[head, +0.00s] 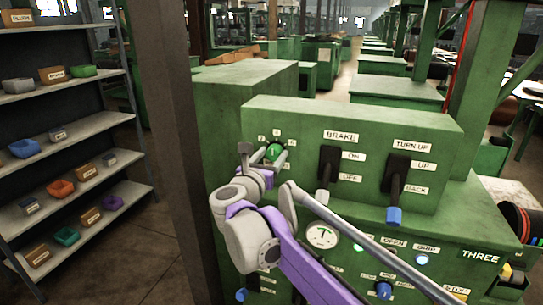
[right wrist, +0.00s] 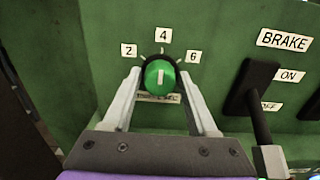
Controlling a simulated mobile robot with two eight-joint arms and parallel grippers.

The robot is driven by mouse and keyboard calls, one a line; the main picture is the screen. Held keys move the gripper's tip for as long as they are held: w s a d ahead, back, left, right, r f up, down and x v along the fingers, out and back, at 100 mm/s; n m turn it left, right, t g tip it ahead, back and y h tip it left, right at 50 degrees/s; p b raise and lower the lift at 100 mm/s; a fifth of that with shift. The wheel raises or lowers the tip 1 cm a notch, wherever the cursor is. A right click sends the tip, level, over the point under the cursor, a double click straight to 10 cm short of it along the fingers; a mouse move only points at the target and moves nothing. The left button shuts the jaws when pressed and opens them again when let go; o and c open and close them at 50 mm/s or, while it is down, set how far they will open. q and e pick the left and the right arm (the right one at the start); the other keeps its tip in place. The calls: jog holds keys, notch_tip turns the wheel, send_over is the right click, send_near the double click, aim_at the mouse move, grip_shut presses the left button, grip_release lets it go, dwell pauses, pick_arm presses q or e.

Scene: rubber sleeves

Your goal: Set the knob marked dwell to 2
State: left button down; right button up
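The green round knob (head: 274,151) sits on the upper left of the green machine's front panel. In the right wrist view the knob (right wrist: 160,76) has a white pointer line standing about upright, towards the label 4 (right wrist: 164,35). The label 2 (right wrist: 129,50) is at its upper left and the label 6 (right wrist: 193,57) at its upper right. A label below the knob is mostly hidden and I cannot read it. My right gripper (right wrist: 160,88) is open, one finger on each side of the knob, with visible gaps. It also shows in the head view (head: 273,163). My left gripper is out of view.
Right of the knob are the black BRAKE lever (head: 328,165) and the TURN UP lever (head: 396,175). A gauge (head: 322,236) and several buttons sit lower on the machine. A dark post (head: 180,150) stands left, and a shelf (head: 75,70) with bins beyond it.

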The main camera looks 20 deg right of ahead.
grip_shut()
jog(key=shift+n, duration=0.3)
jog(key=n, duration=0.3)
jog(key=shift+n+p, duration=0.3)
jog(key=shift+p, duration=0.05)
jog(key=n, duration=0.5)
jog(key=shift+w+a+n, duration=0.1)
jog(key=shift+a+n, duration=0.05)
jog(key=shift+n, duration=0.15)
jog(key=shift+o, duration=2.2)
grip_release()
